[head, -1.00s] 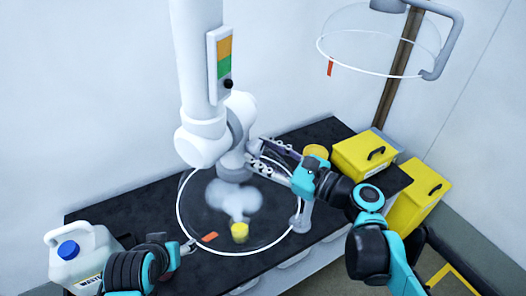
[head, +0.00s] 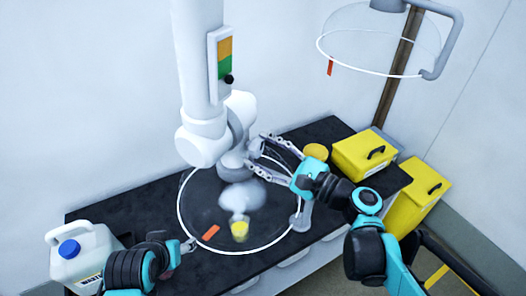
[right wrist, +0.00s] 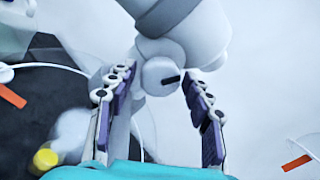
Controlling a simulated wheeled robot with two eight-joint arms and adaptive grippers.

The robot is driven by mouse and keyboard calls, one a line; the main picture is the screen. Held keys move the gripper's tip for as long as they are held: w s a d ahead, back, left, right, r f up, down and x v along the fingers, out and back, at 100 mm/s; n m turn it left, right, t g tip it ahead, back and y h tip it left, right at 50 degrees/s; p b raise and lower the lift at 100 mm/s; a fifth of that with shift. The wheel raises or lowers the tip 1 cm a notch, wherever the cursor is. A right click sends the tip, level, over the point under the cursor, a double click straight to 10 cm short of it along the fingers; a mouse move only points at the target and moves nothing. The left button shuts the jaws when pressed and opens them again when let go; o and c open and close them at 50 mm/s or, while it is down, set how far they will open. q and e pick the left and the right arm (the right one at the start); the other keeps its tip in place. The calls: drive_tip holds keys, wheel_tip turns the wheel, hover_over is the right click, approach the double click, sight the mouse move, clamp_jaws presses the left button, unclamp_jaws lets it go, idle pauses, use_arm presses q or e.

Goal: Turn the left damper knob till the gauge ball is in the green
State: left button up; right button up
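The gauge (head: 224,56) on the white column has an orange band above a green band (head: 225,66). Its black ball (head: 229,79) is at the bottom edge of the green. The damper knob, a pale round end with a black mark (right wrist: 160,75), sits below the white joint. My right gripper (head: 256,152) is open at the knob, its fingers (right wrist: 160,80) on either side with visible gaps. My left gripper (head: 190,245) is low at the hood's left rim, and its fingers are too small to judge.
A clear white-rimmed hood (head: 181,224) covers a yellow beaker (head: 240,230) with white vapour. A white jug (head: 82,262) stands front left on the black bench. Yellow boxes (head: 364,155) stand right. A second clear hood (head: 335,66) hangs upper right.

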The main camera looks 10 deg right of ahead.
idle(0.3)
drive_tip(key=v, duration=1.2)
idle(0.3)
